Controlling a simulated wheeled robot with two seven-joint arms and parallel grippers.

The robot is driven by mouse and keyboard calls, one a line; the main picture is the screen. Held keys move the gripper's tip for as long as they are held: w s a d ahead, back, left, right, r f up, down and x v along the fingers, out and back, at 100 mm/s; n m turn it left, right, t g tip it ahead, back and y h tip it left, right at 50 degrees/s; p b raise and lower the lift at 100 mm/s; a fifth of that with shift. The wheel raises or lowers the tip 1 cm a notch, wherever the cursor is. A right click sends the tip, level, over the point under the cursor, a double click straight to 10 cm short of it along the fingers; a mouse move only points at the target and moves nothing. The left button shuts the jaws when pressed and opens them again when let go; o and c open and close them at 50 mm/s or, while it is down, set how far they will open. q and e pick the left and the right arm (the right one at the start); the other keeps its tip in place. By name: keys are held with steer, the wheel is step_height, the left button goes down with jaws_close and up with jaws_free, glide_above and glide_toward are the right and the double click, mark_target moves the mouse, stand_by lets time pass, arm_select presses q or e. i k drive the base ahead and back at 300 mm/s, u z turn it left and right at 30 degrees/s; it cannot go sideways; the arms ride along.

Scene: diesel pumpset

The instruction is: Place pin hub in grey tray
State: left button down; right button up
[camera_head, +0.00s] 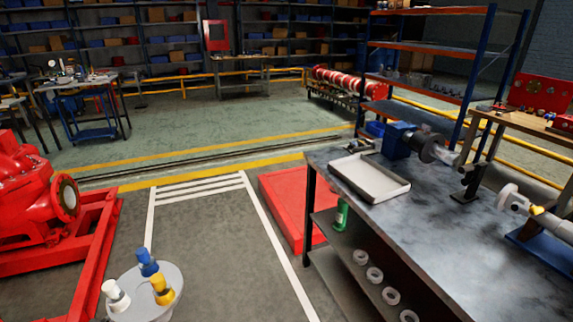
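A shallow grey tray (368,180) with a pale inside and dark rim lies near the left end of the metal workbench; it looks empty. Behind its right corner stands a blue machine (398,139) with a dark round part (424,146) on its right end and a lighter shaft end pointing right. Farther right on the bench is a light grey round flanged part (510,197) on a shaft with a yellow piece (537,210), above a blue base (543,244). I cannot tell which round part is the pin hub. Neither of my grippers shows.
A small dark stand (466,196) sits between the two shaft parts. The bench's front middle (430,215) is clear. Several pale rings (375,274) and a green bottle (342,213) are on the lower shelf. A red platform (290,205) lies left of the bench.

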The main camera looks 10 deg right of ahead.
mark_target(356, 181)
steer(key=z, duration=0.6)
steer(key=i, duration=0.65)
steer(key=z, duration=1.05)
steer(key=i, duration=0.35)
steer(key=z, duration=0.4)
